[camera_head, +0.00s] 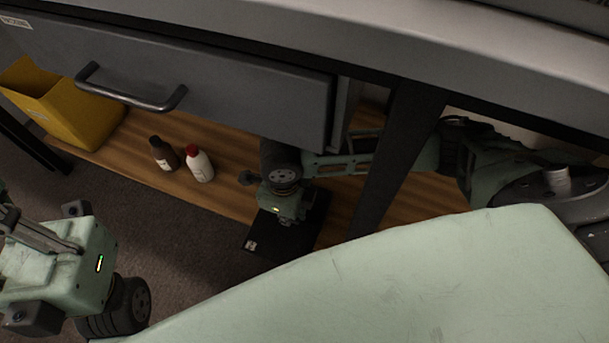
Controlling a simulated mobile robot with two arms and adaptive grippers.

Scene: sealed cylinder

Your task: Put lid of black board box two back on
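A flat black box or lid (283,242) with a small white label lies on the wooden shelf, partly over its front edge in the picture. My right gripper (285,207) comes in from the right below the desk and is right over this black thing. The gripper's body hides its own fingertips and part of the black surface. I cannot tell whether it is shut on the lid, or whether lid and box are apart.
A yellow bin (62,105) is at the left. A grey drawer (220,85) overhangs the shelf. A dark table leg (393,150) stands right of the box.

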